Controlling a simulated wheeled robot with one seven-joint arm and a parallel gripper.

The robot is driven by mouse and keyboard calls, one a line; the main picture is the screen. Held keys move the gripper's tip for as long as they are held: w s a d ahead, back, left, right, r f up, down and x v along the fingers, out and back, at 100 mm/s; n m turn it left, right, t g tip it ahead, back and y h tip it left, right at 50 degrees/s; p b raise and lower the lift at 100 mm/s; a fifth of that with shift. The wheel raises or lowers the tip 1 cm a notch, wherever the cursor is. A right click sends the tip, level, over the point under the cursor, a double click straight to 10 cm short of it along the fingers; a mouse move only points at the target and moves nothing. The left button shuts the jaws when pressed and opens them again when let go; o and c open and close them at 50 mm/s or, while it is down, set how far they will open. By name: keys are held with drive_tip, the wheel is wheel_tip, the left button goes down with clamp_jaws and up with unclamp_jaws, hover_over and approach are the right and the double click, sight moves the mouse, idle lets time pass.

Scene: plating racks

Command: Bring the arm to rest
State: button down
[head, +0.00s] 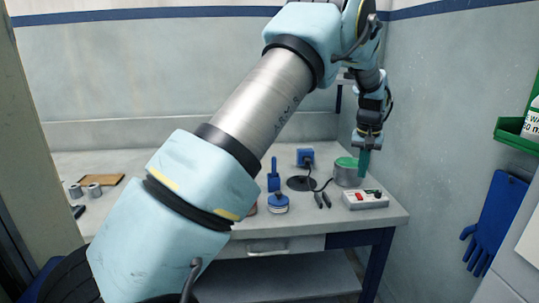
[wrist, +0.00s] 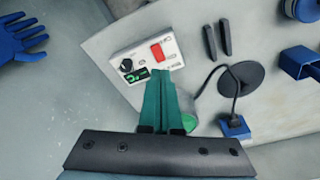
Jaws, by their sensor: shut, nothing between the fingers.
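My arm reaches across the head view from the lower left to the upper right. The white control box (head: 366,199) with a red switch is just below and to the right of the fingers. In the wrist view this box (wrist: 146,60) is just beyond the fingertips. Whether the fingers touch anything is hard to tell.
The bench (head: 398,214) also holds a black disc with a cable (head: 300,183), a blue block (head: 305,156), two dark sticks (head: 322,200), a blue-topped jar (head: 278,203) and a brown board (head: 103,180).

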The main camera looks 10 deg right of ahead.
drive_tip(key=a+r+n, duration=0.3)
drive_tip(key=a, duration=2.3)
drive_tip(key=s+a+f+n, duration=0.2)
drive_tip(key=s+a, duration=1.4)
drive_tip(key=a, duration=0.3)
drive_tip(key=shift+a+y, duration=0.15)
drive_tip(key=shift+y, duration=0.15)
